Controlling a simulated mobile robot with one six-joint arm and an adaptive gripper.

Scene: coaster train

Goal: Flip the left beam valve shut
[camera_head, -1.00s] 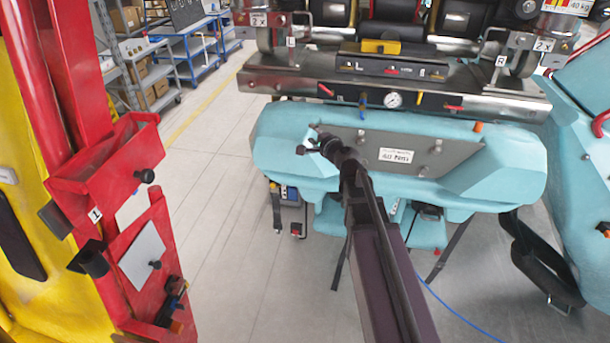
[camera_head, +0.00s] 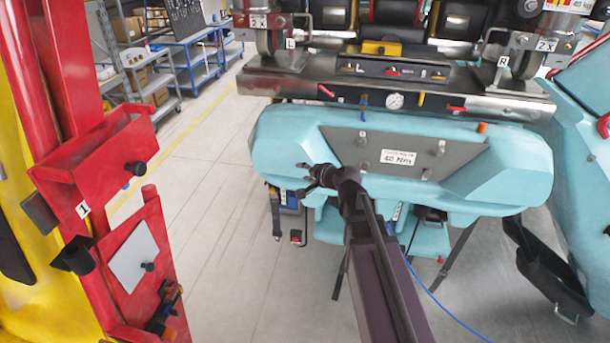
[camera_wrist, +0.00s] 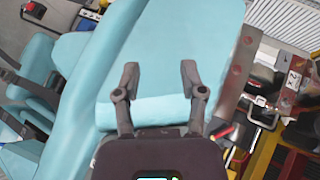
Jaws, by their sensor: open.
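The steel beam (camera_head: 290,82) runs across the front of the train above the light-blue nose (camera_head: 285,140). A small red lever (camera_head: 326,91) on the left of the beam's front face looks like the left beam valve. A similar red lever (camera_head: 457,108) sits farther right. My gripper (camera_head: 308,180) is low in front of the nose's left part, below and apart from the left lever. In the wrist view my gripper (camera_wrist: 160,75) is open and empty, with blue bodywork behind its fingers. A red handle (camera_wrist: 223,132) shows right of the fingers; I cannot tell which lever it is.
A pressure gauge (camera_head: 395,101), a blue lever (camera_head: 363,100) and a yellow lever (camera_head: 421,99) sit along the beam. A red stand with a bin (camera_head: 95,165) is at the left. Floor (camera_head: 215,215) is clear between stand and train.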

